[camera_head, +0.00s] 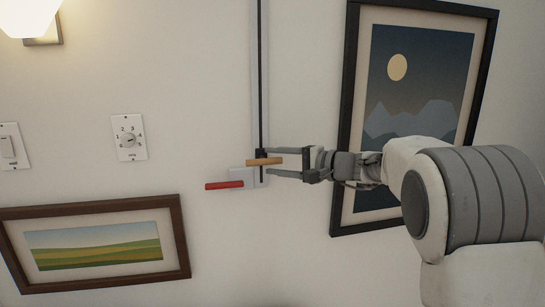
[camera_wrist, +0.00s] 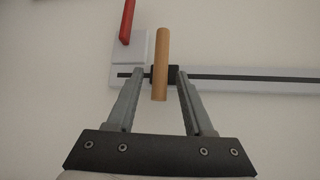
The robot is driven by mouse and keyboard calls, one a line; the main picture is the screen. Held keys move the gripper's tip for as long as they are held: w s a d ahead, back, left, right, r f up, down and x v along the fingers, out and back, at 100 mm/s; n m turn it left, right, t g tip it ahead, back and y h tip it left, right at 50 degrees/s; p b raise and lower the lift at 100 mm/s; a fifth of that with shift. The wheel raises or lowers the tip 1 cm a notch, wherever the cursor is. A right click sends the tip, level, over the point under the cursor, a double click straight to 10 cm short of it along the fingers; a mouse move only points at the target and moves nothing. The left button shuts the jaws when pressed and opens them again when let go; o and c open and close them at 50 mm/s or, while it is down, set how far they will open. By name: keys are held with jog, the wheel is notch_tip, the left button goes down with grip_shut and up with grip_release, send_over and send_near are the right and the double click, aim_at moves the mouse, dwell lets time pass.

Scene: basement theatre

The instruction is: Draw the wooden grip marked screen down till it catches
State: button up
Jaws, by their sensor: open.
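The wooden grip (camera_head: 264,162) is a short light-brown bar on a black slider, low on a vertical wall track (camera_head: 257,75). The slider is close to the plate (camera_head: 240,182) at the track's lower end. My gripper (camera_head: 270,162) comes from the right, with its fingers apart around the level of the grip. In the wrist view the wooden grip (camera_wrist: 161,62) stands between the open fingertips of my gripper (camera_wrist: 157,78), with a gap on each side. The marking on the grip is not legible. The screen itself is not in view.
A red handle (camera_head: 224,185) sticks out left of the plate, just below the wooden grip; it also shows in the wrist view (camera_wrist: 127,20). A moon picture (camera_head: 415,100) hangs behind my arm. A landscape picture (camera_head: 95,248), a dial (camera_head: 129,138) and a switch (camera_head: 8,147) are on the left wall.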

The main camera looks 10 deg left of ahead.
jog(key=shift+w+a+f, duration=0.1)
jog(key=shift+w+a, duration=0.1)
jog(key=shift+a, duration=0.3)
grip_shut()
jog(key=shift+f, duration=0.1)
dwell(1.1)
